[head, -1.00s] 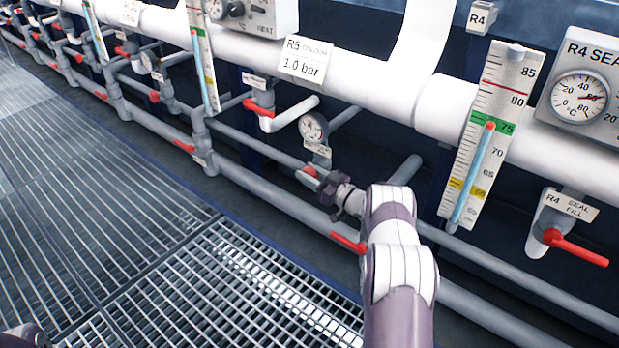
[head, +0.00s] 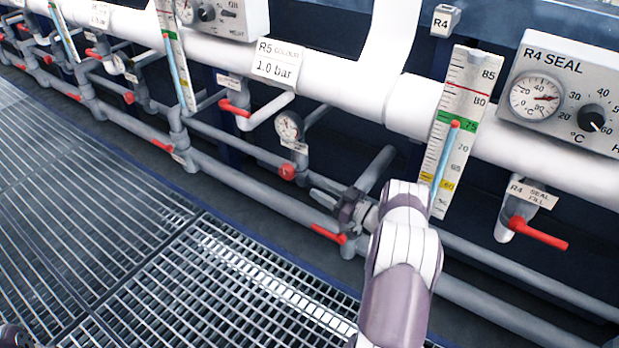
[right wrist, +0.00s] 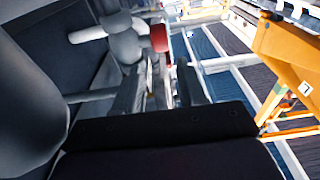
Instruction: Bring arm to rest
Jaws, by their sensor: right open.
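My right arm comes in from the bottom right of the head view. Its dark gripper (head: 324,197) points left in front of the grey pipes, and its fingers look apart with nothing between them. A round red knob (head: 287,172) on the pipework is up and left of the fingertips, apart from them. In the right wrist view the gripper's dark fingers (right wrist: 158,88) stand apart, with a red pipe part (right wrist: 159,38) beyond them. My left gripper does not show clearly; only a small dark piece sits in the bottom left corner of the head view.
Close to the gripper are a red lever (head: 328,234), a small pressure gauge (head: 289,127) and the R4 level scale (head: 461,130). The red-handled seal fill valve (head: 538,233) is at the right. Metal floor grating (head: 170,270) lies open at the left.

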